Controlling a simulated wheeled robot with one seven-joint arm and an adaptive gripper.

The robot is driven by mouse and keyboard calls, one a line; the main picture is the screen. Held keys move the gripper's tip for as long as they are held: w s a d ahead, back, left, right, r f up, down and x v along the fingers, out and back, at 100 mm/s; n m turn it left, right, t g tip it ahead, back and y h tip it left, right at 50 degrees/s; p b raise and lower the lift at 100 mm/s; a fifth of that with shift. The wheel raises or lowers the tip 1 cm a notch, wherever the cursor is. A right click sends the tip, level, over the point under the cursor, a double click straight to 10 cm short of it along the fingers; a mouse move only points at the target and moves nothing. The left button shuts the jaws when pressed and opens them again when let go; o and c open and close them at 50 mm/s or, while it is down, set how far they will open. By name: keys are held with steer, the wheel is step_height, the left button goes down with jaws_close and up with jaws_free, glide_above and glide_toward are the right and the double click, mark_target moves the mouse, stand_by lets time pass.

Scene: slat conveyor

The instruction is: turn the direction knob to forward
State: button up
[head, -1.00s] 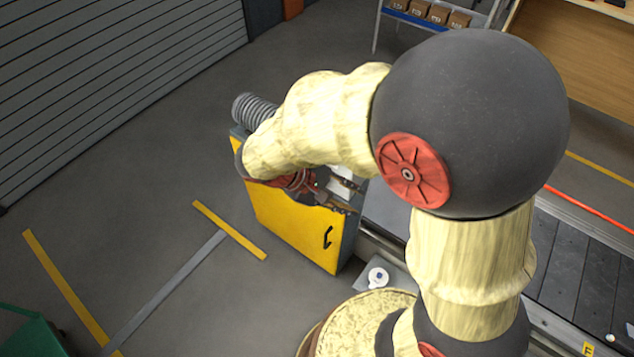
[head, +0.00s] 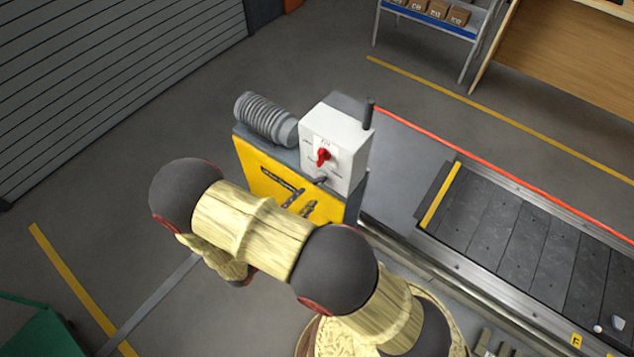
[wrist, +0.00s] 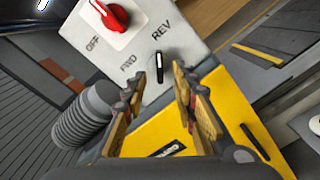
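The direction knob (wrist: 159,68) is a small black knob with a white line on a white control box (wrist: 205,38). In the wrist view FWD is printed to its left and REV above it; the white line points toward REV. In the head view the knob (head: 320,180) sits low on the box's front face. My gripper (wrist: 159,82) is open, its two fingers apart on either side of the knob in the wrist view. I cannot tell whether either finger touches it.
A red knob (wrist: 112,15) beside OFF sits higher on the same box; it also shows in the head view (head: 323,156). The box stands on a yellow cabinet (head: 262,172) beside a ribbed grey motor (head: 265,117). The slat conveyor (head: 510,225) runs off to the right.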

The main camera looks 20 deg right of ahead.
mark_target(318, 183)
steer(key=shift+b+x, duration=0.5)
steer(key=shift+x, duration=3.35)
steer(key=shift+w+a+f, duration=0.1)
steer(key=shift+f, duration=0.05)
steer(key=shift+c, duration=0.8)
jaws_close()
